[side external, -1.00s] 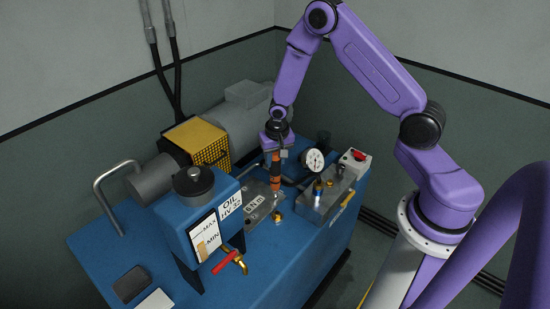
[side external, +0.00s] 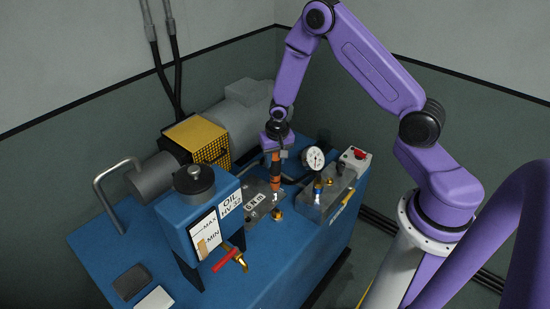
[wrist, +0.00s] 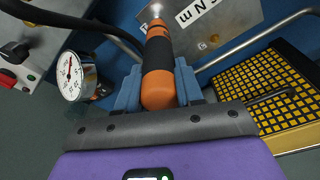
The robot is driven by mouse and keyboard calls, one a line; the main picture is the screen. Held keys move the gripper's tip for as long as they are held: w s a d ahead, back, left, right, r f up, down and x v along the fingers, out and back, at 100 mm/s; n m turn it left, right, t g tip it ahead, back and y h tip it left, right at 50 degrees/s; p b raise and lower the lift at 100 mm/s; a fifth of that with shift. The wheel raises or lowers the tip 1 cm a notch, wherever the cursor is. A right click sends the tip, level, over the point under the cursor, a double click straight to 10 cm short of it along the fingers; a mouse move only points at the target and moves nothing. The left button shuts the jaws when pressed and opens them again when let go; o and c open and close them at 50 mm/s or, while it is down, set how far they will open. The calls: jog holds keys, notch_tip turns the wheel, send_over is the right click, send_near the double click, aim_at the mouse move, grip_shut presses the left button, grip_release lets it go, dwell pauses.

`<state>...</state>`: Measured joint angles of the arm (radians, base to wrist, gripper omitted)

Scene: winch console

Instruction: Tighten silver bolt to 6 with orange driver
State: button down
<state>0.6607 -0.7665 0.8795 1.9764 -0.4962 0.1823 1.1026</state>
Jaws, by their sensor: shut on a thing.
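The orange driver (side external: 275,171), with black bands on its handle, stands roughly upright over the metal plate (side external: 252,204) marked "6 N m". My gripper (side external: 275,152) is shut on the upper part of its handle. In the wrist view, the gripper's blue fingers (wrist: 158,92) flank the orange and black handle (wrist: 158,65). The driver's silver shaft points to the plate, which also shows in the wrist view (wrist: 222,12). The silver bolt cannot be told apart from the shaft tip, so contact between them is unclear.
A valve block (side external: 325,202) with a pressure gauge (side external: 313,158) stands right of the driver. A blue oil tank (side external: 172,222) with a red-handled tap (side external: 225,260) is at the left front. A yellow mesh guard (side external: 203,140) and grey motor (side external: 240,117) stand behind.

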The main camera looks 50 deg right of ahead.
jog(key=shift+s, duration=0.1)
dwell(0.7)
jog(key=shift+r, duration=3.5)
